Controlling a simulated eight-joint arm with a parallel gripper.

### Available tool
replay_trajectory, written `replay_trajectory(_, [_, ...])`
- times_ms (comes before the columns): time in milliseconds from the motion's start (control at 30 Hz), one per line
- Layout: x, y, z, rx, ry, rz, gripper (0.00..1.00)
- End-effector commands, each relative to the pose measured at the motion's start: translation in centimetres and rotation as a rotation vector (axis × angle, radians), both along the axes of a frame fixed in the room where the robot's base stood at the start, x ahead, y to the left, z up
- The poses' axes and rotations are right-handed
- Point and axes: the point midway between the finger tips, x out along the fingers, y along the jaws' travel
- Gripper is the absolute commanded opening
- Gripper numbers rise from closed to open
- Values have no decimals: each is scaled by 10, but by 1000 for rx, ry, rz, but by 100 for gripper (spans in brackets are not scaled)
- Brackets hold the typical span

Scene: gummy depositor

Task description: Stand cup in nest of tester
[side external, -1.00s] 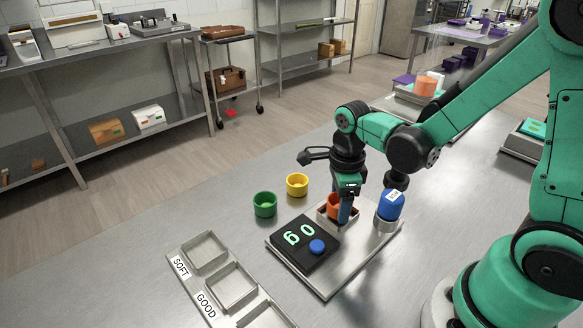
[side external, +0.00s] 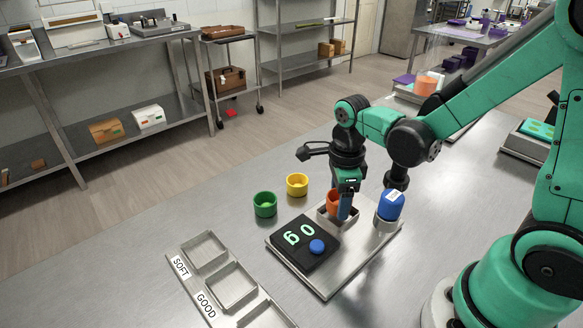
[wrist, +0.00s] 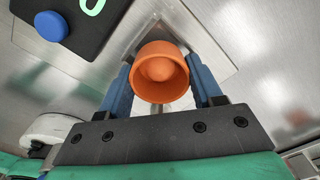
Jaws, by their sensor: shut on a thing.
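My gripper (side external: 345,205) is shut on the orange cup (side external: 333,203), with a blue finger on each side of it in the wrist view (wrist: 160,80). The cup looks upright, and a rounded orange piece (wrist: 160,68) sits inside it. The tester (side external: 340,277) is a metal plate with a black display showing green digits and a blue button (side external: 317,247). Its nest, a square metal frame (side external: 351,222), is at the cup's base. The fingers and cup hide part of the nest, so I cannot tell whether the cup rests in it or is just above.
A blue labelled cylinder (side external: 390,206) stands close to the right of the nest. A green cup (side external: 265,204) and a yellow cup (side external: 297,184) stand left of the tester. Metal trays labelled SOFT and GOOD (side external: 222,282) lie at the front left. The table between is bare.

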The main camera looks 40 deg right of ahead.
Motion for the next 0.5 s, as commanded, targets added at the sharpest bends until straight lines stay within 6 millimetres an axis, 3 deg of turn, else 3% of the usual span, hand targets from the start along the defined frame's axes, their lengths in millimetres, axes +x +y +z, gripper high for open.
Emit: replay_trajectory(500, [1,0,-7,0,0,0,0])
